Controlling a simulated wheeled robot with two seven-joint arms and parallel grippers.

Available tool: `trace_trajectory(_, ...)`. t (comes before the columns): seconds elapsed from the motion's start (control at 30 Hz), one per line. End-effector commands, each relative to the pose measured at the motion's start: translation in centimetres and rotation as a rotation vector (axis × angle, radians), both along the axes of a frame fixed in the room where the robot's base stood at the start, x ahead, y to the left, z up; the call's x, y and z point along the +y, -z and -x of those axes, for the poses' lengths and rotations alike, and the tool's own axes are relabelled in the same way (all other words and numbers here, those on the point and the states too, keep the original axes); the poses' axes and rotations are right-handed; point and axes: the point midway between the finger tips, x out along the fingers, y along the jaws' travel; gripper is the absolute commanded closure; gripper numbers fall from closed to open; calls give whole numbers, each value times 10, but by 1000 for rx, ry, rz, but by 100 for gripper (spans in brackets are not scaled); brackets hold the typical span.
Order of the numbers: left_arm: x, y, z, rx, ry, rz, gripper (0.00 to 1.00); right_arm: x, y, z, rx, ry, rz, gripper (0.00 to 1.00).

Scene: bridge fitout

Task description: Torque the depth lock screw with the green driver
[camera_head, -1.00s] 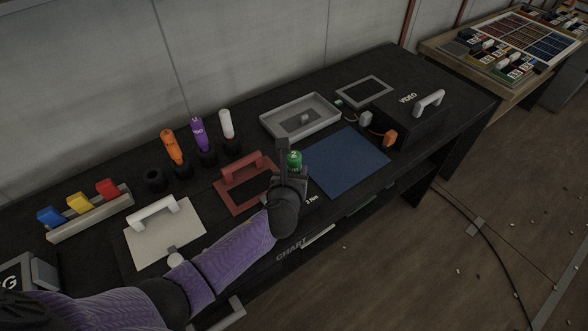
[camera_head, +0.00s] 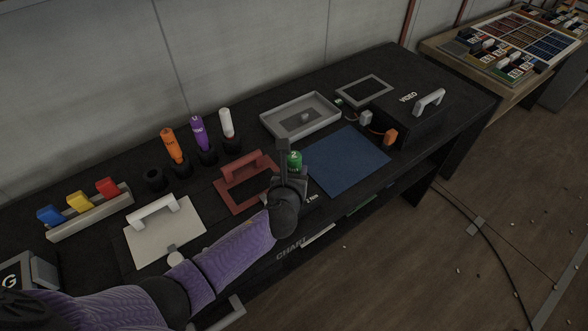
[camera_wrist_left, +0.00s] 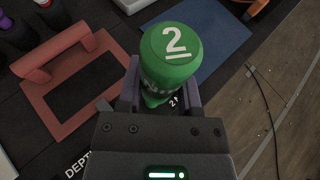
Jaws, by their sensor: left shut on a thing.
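The green driver (camera_head: 294,160) stands about upright over the front edge area of the black bench. It has a white 2 on its cap, which the left wrist view (camera_wrist_left: 172,50) shows from above. My left gripper (camera_head: 291,173) is shut on its handle, with one finger on each side in the left wrist view (camera_wrist_left: 160,92). The driver's tip and the depth lock screw are hidden under the handle and gripper. Lettering starting "DEPT" shows on the bench in the left wrist view, left of the gripper. My right gripper is not in view.
A red frame with a handle (camera_head: 223,186) lies left of the driver, and a blue mat (camera_head: 348,160) lies right. Orange (camera_head: 172,146), purple (camera_head: 199,133) and white (camera_head: 226,123) drivers stand behind. A grey tray (camera_head: 283,131) and a black VIDEO box (camera_head: 408,110) are farther back.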

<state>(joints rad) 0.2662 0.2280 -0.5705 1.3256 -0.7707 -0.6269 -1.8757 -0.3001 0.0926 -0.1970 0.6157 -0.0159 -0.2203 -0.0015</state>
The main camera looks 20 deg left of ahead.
Motion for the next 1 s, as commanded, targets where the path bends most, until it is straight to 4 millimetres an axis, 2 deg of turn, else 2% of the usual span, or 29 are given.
trace_trajectory(1.0, 0, 2, 2, 9, 0, 1, 100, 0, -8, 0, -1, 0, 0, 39)
